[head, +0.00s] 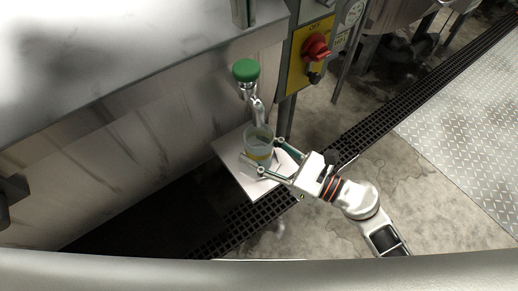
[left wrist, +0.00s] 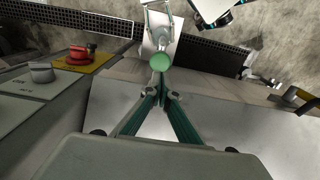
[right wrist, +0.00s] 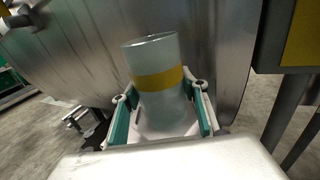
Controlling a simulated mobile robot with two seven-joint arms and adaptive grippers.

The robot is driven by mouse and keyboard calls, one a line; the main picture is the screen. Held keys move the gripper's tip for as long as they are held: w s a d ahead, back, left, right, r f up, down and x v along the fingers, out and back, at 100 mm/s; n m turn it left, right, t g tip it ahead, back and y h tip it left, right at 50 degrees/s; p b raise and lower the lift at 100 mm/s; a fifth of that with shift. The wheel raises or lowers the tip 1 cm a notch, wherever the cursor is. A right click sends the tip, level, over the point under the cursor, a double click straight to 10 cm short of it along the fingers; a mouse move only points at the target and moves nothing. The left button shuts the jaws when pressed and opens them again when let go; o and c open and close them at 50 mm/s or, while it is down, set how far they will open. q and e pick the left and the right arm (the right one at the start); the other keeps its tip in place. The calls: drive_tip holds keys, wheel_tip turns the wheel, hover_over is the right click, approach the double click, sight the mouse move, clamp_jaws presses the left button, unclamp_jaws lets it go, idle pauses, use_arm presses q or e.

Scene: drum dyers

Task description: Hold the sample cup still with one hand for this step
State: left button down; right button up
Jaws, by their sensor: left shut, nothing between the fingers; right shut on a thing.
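The sample cup (head: 258,152) is a translucent grey cup with a yellow band, upright below the green-capped sampling tap (head: 246,71). My right gripper (head: 271,156) has its fingers on either side of the cup and is shut on it. The cup also shows close up in the right wrist view (right wrist: 158,92), between the teal-padded fingers. Whether its base touches the white shelf (head: 234,150) below is hard to tell. My left gripper (left wrist: 162,96) is shut and empty, its tips near the green cap (left wrist: 160,62) in its wrist view. I do not make it out in the head view.
The steel tank wall (head: 170,120) stands behind the tap. A yellow panel with a red rotary switch (head: 316,47) is right of the tap. A floor grating (head: 395,110) runs diagonally past the shelf. Open concrete floor lies to the right.

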sight(246, 66)
use_arm(q)
drive_tip(key=shift+f, duration=2.8)
drive_tip(key=shift+f, duration=0.1)
drive_tip(key=shift+f, duration=0.35)
drive_tip(key=shift+f, duration=1.15)
idle(3.6)
